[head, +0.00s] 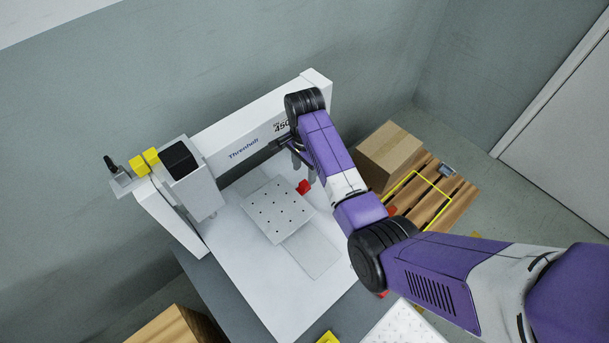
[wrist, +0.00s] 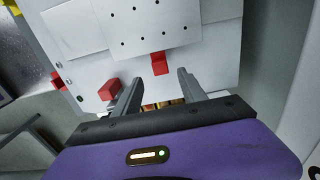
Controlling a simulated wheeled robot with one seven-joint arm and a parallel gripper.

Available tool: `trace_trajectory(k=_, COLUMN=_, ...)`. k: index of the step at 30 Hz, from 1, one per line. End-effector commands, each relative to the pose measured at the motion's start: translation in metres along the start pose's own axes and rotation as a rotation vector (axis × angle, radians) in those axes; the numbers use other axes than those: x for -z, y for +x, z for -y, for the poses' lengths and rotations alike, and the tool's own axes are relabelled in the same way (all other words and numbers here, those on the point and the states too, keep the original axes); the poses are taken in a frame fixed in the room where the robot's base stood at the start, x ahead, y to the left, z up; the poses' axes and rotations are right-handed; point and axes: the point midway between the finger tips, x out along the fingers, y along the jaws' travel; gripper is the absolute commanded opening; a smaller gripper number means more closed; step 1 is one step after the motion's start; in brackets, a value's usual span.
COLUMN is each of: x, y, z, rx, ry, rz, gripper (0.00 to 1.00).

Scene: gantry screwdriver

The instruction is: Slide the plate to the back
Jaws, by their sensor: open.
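The plate (head: 277,209) is pale, square and dotted with small dark holes. It lies on the white bed of the gantry machine (head: 237,152), and part of it shows at the top of the wrist view (wrist: 150,22). A red tab (head: 303,187) sits at the plate's edge, and it also shows in the wrist view (wrist: 160,63). My gripper (head: 303,163) is open beside the plate, near the machine's right post. In the wrist view its fingers (wrist: 160,78) stand on either side of the line to the red tab. I cannot tell whether they touch anything.
The gantry beam rises behind the bed, with a black-topped head (head: 181,159) at left. Another red block (wrist: 109,90) lies left of my fingers in the wrist view. A cardboard box (head: 389,155) stands on a pallet at right. A flat rectangle (head: 313,254) of bed is clear before the plate.

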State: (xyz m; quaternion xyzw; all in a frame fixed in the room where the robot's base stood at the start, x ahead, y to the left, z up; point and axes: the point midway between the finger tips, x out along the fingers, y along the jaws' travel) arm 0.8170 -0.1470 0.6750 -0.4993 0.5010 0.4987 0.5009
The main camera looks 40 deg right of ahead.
Motion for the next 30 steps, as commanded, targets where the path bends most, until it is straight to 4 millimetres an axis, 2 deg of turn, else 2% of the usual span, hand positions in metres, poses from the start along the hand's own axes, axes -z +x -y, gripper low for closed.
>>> trace_trajectory(k=4, x=0.0, y=-0.01, z=0.0, rx=0.0, ry=0.0, rz=0.0, gripper=0.49)
trace_trajectory(k=12, x=0.0, y=-0.012, z=0.0, rx=0.0, ry=0.0, rz=0.0, gripper=0.49)
trace_trajectory(k=14, x=0.001, y=-0.012, z=-0.001, rx=-0.001, ry=0.002, rz=0.0, gripper=0.37)
trace_trajectory(k=16, x=0.002, y=-0.006, z=-0.009, rx=-0.016, ry=0.007, rz=0.003, gripper=0.24)
trace_trajectory(k=20, x=0.004, y=0.022, z=-0.054, rx=-0.078, ry=0.03, rz=0.019, gripper=0.0)
trace_trajectory(k=24, x=-0.002, y=0.056, z=-0.11, rx=-0.082, ry=0.055, rz=0.07, gripper=0.0)
trace_trajectory(k=30, x=-0.012, y=0.086, z=-0.166, rx=0.045, ry=0.055, rz=0.139, gripper=0.0)
